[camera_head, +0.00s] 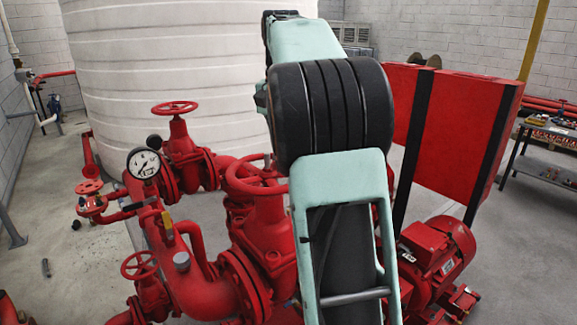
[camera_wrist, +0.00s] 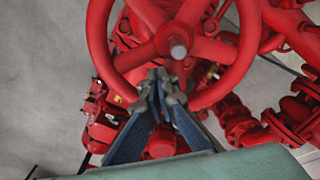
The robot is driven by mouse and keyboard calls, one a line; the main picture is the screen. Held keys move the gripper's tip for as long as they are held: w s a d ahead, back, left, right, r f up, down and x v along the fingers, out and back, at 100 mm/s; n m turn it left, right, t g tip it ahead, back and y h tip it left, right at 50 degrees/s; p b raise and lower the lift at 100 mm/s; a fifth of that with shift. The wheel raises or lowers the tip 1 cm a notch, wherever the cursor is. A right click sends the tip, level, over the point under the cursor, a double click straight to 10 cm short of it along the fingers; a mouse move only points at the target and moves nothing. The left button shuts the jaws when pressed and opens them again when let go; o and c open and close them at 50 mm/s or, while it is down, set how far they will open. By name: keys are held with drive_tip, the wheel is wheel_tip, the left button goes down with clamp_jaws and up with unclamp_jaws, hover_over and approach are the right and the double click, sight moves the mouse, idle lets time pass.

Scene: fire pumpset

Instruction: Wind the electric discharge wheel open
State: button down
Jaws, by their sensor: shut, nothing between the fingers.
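A large red handwheel (camera_wrist: 98,40) with a grey centre stem and several spokes fills the upper middle of the wrist view. My gripper (camera_wrist: 163,82) is closed and empty, with its fingertips over the near lower part of the wheel, between hub and rim. I cannot tell whether they touch it. In the head view a large red handwheel (camera_head: 248,189) sits on a thick red valve, partly hidden by my arm. It looks like the same wheel. My gripper is hidden in the head view.
A smaller handwheel (camera_head: 175,107) stands behind left, and another (camera_head: 139,265) at the lower left. A pressure gauge (camera_head: 144,163) is on the pipework. A red motor (camera_head: 440,250) and red cabinet (camera_head: 455,130) stand right. A white tank (camera_head: 165,75) is behind.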

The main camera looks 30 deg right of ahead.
sight(250, 166)
drive_tip(key=w+a, duration=0.2)
drive_tip(key=a, duration=0.1)
drive_tip(key=shift+w+a, duration=0.1)
drive_tip(key=shift+w, duration=0.25)
drive_tip(key=a, duration=0.3)
drive_tip(key=shift+s+a+f, duration=0.1)
drive_tip(key=shift+s+a, duration=0.1)
drive_tip(key=shift+a, duration=0.2)
drive_tip(key=s+a+b, duration=0.2)
drive_tip(key=s, duration=0.1)
drive_tip(key=shift+f, duration=0.15)
drive_tip(key=s, duration=0.1)
drive_tip(key=s+b, duration=0.1)
drive_tip(key=s, duration=0.1)
drive_tip(key=shift+s+d, duration=0.3)
drive_tip(key=shift+s+r, duration=0.1)
drive_tip(key=shift+r, duration=0.15)
wheel_tip(250, 166, up, 8)
drive_tip(key=p, duration=0.3)
drive_tip(key=shift+w+a, duration=0.15)
drive_tip(key=shift+w, duration=0.3)
